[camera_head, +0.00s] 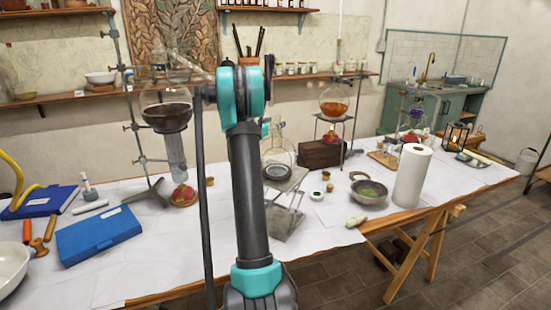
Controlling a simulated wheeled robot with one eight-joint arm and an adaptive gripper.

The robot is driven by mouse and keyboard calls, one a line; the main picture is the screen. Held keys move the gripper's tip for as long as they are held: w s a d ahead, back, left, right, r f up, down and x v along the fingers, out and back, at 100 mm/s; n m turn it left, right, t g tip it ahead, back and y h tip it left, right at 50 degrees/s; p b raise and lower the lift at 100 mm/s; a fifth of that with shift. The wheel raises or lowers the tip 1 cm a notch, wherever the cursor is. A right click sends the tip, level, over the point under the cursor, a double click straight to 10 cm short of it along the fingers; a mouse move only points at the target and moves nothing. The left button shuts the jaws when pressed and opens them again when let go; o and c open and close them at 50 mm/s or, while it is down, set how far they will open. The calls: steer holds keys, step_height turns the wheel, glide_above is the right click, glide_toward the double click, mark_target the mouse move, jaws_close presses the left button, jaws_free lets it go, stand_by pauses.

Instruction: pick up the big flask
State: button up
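Several round glass flasks show, and I cannot tell for sure which is the big flask. A large round flask with dark liquid (166,113) is held on a metal stand at the left of the table. A round flask with orange liquid (334,104) sits on a raised stand at the back. A clear glass flask (279,157) stands on a metal jack (284,212), partly hidden behind my arm. My arm rises through the middle of the view; my gripper is not visible, and its end appears hidden behind the upper joint.
The long table (330,224) is covered with white paper. A paper towel roll (412,175) and a metal pan (369,190) stand right of the jack. A wooden box (320,154) is at the back. Wall shelves are behind.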

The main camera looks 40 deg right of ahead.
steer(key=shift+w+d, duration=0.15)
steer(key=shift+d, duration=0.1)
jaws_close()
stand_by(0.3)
